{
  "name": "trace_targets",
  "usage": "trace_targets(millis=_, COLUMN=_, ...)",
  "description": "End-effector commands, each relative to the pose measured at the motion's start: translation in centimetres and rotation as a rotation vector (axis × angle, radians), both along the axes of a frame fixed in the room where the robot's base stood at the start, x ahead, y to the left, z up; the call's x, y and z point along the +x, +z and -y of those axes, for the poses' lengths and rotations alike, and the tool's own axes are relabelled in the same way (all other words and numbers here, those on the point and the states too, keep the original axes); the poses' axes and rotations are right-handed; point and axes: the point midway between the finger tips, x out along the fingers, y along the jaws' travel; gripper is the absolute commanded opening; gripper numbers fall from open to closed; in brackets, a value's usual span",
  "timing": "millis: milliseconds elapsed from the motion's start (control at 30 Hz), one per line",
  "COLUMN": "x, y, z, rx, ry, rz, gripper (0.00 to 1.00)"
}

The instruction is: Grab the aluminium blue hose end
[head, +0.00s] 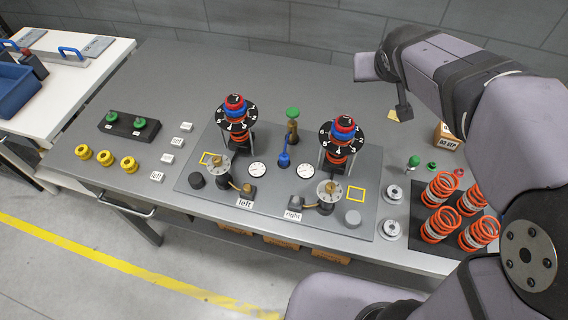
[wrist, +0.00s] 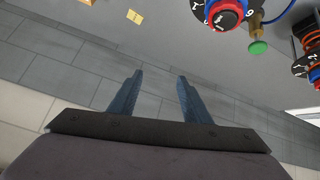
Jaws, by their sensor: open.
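The blue hose end (head: 284,158) stands upright near the middle of the grey fixture plate, between the two spring towers. Its metal finish is too small to judge. A brass fitting with a green knob (head: 292,113) is just behind it. In the wrist view a blue hose curve (wrist: 283,12) shows at the top right, beside the green knob (wrist: 258,47); the hose's end is not clear there. My gripper (wrist: 160,76) is open with nothing between its fingers. It is high at the back right of the table, well apart from the hose end.
The left tower (head: 236,112) and right tower (head: 342,140) flank the hose end closely. Gauges and brass fittings sit in front. Orange springs (head: 441,188) stand at the right, yellow rings (head: 105,158) at the left. The back left of the table is clear.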

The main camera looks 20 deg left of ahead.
Motion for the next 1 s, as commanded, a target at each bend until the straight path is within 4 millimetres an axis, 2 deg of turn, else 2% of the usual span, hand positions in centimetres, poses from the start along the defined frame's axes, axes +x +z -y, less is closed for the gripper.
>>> trace_targets(millis=33, x=1.8, y=1.8, z=-2.3, rx=0.012, ry=0.037, rz=0.079, gripper=0.44)
trace_targets(millis=100, x=3.5, y=4.9, z=-4.7, rx=0.033, ry=0.074, rz=0.172, gripper=0.44)
trace_targets(millis=200, x=5.0, y=8.5, z=-7.7, rx=0.061, ry=0.119, rz=0.277, gripper=0.44)
trace_targets(millis=400, x=6.2, y=14.2, z=-12.9, rx=0.106, ry=0.206, rz=0.437, gripper=0.44)
trace_targets(millis=500, x=5.9, y=15.1, z=-16.1, rx=0.084, ry=0.275, rz=0.488, gripper=0.44)
trace_targets(millis=567, x=5.5, y=14.3, z=-17.7, rx=0.039, ry=0.319, rz=0.490, gripper=0.44)
trace_targets(millis=667, x=4.5, y=11.1, z=-19.8, rx=-0.080, ry=0.396, rz=0.459, gripper=0.44)
trace_targets(millis=767, x=3.4, y=7.1, z=-21.0, rx=-0.220, ry=0.471, rz=0.407, gripper=0.44)
trace_targets(millis=867, x=1.9, y=2.7, z=-21.8, rx=-0.376, ry=0.555, rz=0.346, gripper=0.44)
trace_targets(millis=967, x=-0.1, y=-2.6, z=-22.2, rx=-0.572, ry=0.665, rz=0.267, gripper=0.44)
trace_targets(millis=1000, x=-1.2, y=-5.1, z=-22.3, rx=-0.669, ry=0.719, rz=0.230, gripper=0.44)
